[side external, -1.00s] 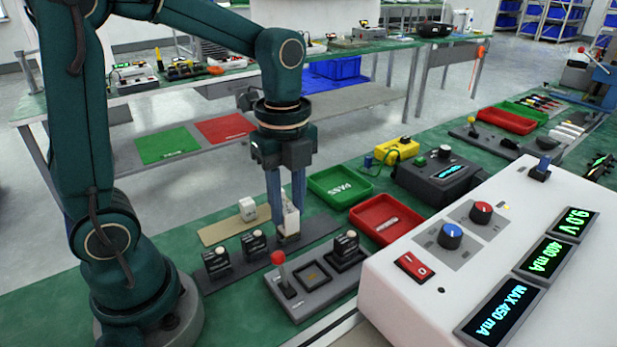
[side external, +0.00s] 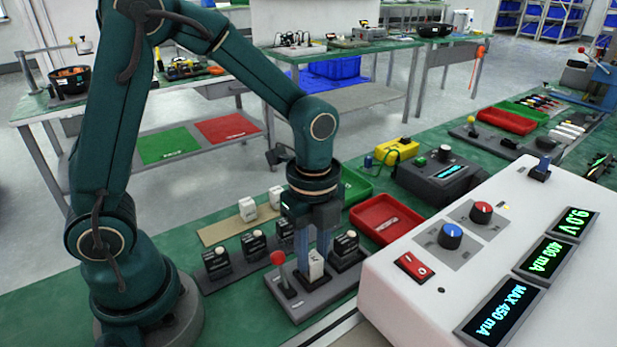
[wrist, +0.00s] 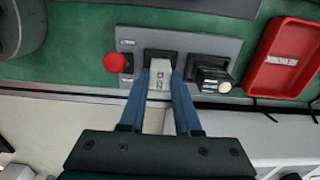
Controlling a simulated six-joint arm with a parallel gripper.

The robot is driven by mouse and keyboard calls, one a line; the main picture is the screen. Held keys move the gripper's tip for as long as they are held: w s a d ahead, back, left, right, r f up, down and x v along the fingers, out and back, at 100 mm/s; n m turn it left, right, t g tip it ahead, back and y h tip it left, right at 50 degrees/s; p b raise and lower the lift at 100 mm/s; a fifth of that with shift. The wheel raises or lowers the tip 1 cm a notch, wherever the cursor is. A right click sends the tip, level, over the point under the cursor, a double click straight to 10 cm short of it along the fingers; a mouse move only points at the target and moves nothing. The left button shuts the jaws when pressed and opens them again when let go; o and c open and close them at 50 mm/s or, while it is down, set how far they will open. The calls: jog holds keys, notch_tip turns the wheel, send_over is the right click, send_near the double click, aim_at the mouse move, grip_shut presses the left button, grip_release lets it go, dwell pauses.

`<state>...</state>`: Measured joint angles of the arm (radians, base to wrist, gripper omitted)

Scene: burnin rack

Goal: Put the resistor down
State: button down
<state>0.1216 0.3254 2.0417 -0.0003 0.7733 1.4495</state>
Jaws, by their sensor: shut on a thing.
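My gripper (side external: 315,258) points down with its blue fingers shut on a white block, the resistor (side external: 316,266). It is over the square socket of the grey test fixture (side external: 290,302), between the red-knobbed lever (side external: 278,259) and a black unit with a cream knob (side external: 346,248). The wrist view shows the resistor (wrist: 161,82) between the fingers (wrist: 160,95), with the dark socket (wrist: 160,56) just beyond its upper end. The block looks upright. I cannot tell whether it touches the socket floor.
Black units with cream knobs (side external: 216,262) stand in a row on a dark strip left of the fixture. Two white blocks (side external: 247,208) stand on a tan strip (side external: 215,233). A red tray (side external: 362,228) lies behind, and a white instrument console (side external: 400,310) stands close at right.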

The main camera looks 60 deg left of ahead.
aim_at(313, 256)
jog(key=shift+f, duration=0.15)
jog(key=c, duration=0.6)
grip_release()
notch_tip(313, 256, up, 12)
jog(key=shift+s+a+f+n+t, duration=0.1)
jog(key=shift+s+a+n+t, duration=0.75)
jog(key=shift+n, duration=2.15)
jog(key=shift+s+a+f+n+t, duration=0.15)
jog(key=shift+s+n+t, duration=0.85)
jog(key=shift+s+n, duration=1.45)
jog(key=shift+s+a+f+n+t, duration=0.1)
jog(key=shift+s+a+n+t, duration=0.6)
jog(key=shift+n, duration=2.85)
jog(key=shift+s+d+t, duration=0.1)
jog(key=shift+d+t, duration=0.1)
jog(key=shift+t, duration=0.05)
